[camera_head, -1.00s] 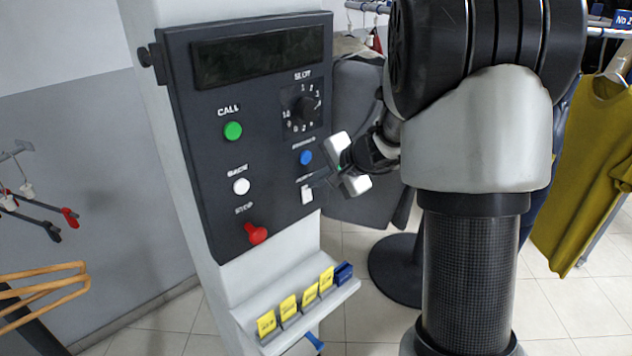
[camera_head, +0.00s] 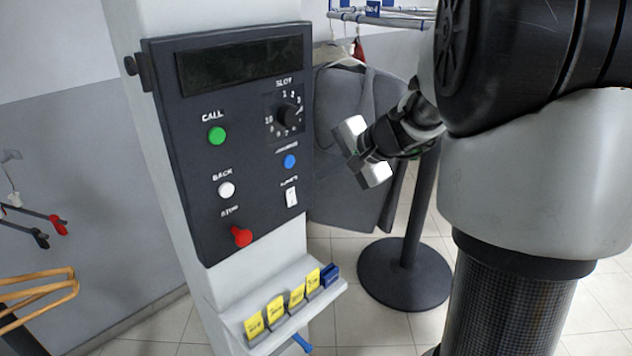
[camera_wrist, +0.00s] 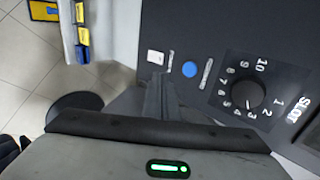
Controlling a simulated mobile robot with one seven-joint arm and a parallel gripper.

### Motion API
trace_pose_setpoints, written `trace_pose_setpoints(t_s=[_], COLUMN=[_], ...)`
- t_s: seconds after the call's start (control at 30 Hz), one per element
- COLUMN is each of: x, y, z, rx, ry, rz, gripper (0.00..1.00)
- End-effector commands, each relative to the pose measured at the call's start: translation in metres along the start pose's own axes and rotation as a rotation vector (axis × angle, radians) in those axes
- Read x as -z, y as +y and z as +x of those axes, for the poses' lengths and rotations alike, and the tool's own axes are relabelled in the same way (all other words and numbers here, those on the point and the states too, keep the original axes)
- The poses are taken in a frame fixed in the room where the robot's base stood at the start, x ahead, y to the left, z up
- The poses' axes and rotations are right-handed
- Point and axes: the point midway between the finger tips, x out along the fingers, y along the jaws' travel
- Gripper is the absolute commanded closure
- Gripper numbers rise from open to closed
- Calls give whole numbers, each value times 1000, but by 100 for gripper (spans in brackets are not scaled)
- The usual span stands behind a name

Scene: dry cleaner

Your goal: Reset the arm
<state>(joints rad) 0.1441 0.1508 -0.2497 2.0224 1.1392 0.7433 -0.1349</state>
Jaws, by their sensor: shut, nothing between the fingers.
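My arm fills the right of the head view, with my gripper (camera_head: 343,152) to the right of the dark control panel (camera_head: 205,105). The gripper points left, shut and empty, with a small gap between it and the panel's right edge. In the wrist view its dark fingers (camera_wrist: 160,97) are together, in front of the panel below the white switch (camera_wrist: 155,57) and blue button (camera_wrist: 190,69). The panel also carries a slot dial (camera_head: 289,115), a green call button (camera_head: 217,136), a white back button (camera_head: 227,190) and a red stop knob (camera_head: 241,237).
A ledge (camera_head: 325,291) with several yellow tags juts out below the panel. A black round-based stand (camera_head: 405,275) and a grey garment (camera_head: 345,110) are behind my gripper. Wooden hangers (camera_head: 40,290) are at lower left. Pale floor shows between.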

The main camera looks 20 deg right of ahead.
Motion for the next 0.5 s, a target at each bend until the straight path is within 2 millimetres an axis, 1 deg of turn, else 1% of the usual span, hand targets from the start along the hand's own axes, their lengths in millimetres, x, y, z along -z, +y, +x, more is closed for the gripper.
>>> trace_pose_setpoints(t_s=[0.03, 0.2, 0.5], x=[0, 0, 0], y=[-2, -3, -3], z=[-7, -18, -19], rx=[1, -1, -1], ry=[1, -1, -1], rz=[-1, 0, 1], gripper=[100, 100, 100])
